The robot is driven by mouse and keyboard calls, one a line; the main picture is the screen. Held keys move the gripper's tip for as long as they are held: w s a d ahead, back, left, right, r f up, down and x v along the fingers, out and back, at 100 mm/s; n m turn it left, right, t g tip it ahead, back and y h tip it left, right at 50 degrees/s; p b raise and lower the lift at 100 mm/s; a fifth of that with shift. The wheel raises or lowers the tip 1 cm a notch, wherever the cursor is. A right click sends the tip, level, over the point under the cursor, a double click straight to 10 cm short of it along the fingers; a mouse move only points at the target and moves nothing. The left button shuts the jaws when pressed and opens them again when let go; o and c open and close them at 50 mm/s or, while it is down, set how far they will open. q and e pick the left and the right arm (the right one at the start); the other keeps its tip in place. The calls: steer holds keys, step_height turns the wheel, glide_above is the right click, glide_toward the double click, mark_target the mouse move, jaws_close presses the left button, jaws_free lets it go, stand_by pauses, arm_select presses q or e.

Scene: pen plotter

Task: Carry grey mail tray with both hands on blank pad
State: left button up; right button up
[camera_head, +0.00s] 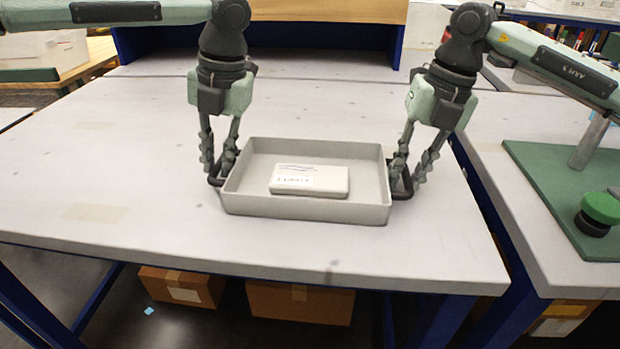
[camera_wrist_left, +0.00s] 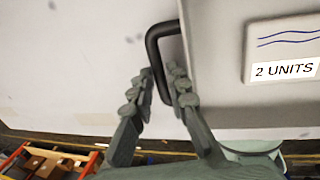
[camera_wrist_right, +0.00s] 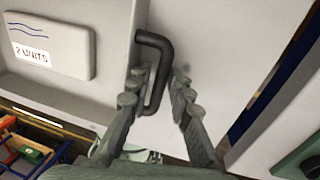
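The grey mail tray (camera_head: 307,208) appears to rest on the light worktop, with a white box labelled "2 UNITS" (camera_head: 309,181) inside it. My left gripper (camera_head: 218,168) is at the tray's left black handle (camera_wrist_left: 152,48); its fingers stand on either side of the bar with some gap. My right gripper (camera_head: 412,172) is at the right black handle (camera_wrist_right: 164,50); its fingers straddle the bar with a wider gap. Both grippers look open. No pad is clearly identifiable; a faint tan rectangle (camera_head: 96,212) lies on the worktop to the left.
The worktop (camera_head: 120,160) is clear left of the tray and in front of it. A second table on the right, across a gap, holds a green board (camera_head: 545,180) with a green knob (camera_head: 600,208) and a post. Cardboard boxes (camera_head: 300,302) sit below the worktop.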

arm_select(q)
steer(key=shift+a+f, duration=0.1)
steer(key=shift+f, duration=0.2)
arm_select(e)
steer(key=shift+f, duration=0.3)
arm_select(q)
steer(key=shift+c, duration=0.6)
arm_select(e)
steer(key=shift+c, duration=0.6)
arm_select(q)
jaws_close()
arm_select(e)
jaws_close()
